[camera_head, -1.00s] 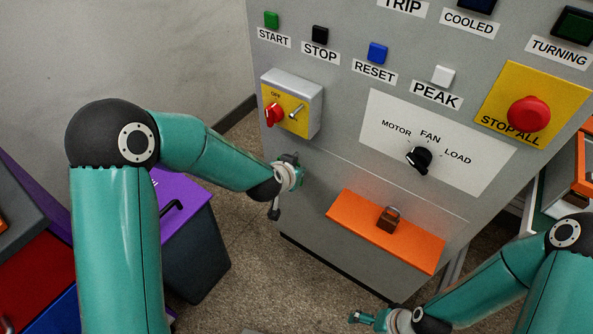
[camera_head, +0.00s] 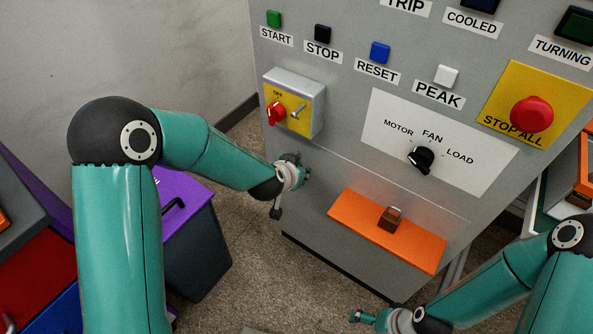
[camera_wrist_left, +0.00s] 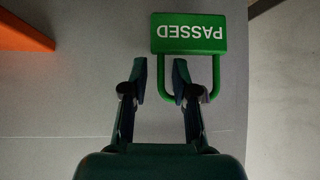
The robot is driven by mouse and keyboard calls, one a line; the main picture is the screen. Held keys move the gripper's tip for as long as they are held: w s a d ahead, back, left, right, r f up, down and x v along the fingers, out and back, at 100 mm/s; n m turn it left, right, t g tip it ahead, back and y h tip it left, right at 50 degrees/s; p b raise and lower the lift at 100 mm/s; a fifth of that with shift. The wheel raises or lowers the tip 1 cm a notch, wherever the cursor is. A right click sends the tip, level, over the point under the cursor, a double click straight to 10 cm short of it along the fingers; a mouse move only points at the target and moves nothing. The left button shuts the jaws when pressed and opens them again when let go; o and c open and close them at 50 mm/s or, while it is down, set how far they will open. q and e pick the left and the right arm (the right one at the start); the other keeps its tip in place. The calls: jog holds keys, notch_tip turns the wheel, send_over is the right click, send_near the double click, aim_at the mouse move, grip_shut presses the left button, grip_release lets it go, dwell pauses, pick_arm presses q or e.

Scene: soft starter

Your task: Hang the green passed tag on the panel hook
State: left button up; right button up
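The green PASSED tag (camera_wrist_left: 189,34) is in front of the grey panel in the left wrist view, its lettering upside down there. Its green loop reaches back toward my left gripper (camera_wrist_left: 160,78). The fingers are parted; one loop side shows between them and the right finger overlaps the loop. I cannot tell whether they touch. In the head view my left gripper (camera_head: 302,172) is at the panel's lower left; I cannot make out the tag there. My right gripper (camera_head: 363,317) is low and small.
The grey panel (camera_head: 340,130) carries a switch box (camera_head: 312,95) with a red knob above my left gripper. An orange shelf (camera_head: 380,230) with a brown padlock (camera_head: 391,222) juts out to the right. A purple-lidded bin (camera_head: 185,210) stands left of the panel.

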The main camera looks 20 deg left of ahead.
pick_arm(q)
jog(key=v, duration=1.2)
jog(key=s+a+f+g, duration=0.1)
jog(key=s+f+g, duration=0.25)
jog(key=f, duration=0.65)
jog(key=s+a+f+g, duration=0.15)
jog(key=s+f, duration=0.35)
jog(key=f, duration=0.5)
jog(key=s+d+f+n+g+h, duration=0.2)
jog(key=s+d+f+g, duration=0.25)
jog(key=s+f, duration=0.5)
notch_tip(320, 180, up, 20)
jog(key=s+n+p, duration=0.1)
jog(key=p, duration=1.7)
jog(key=shift+s+d+r+n+t+h, duration=0.25)
jog(key=shift+d+n+t+h, duration=0.05)
jog(key=shift+d+n+t, duration=0.1)
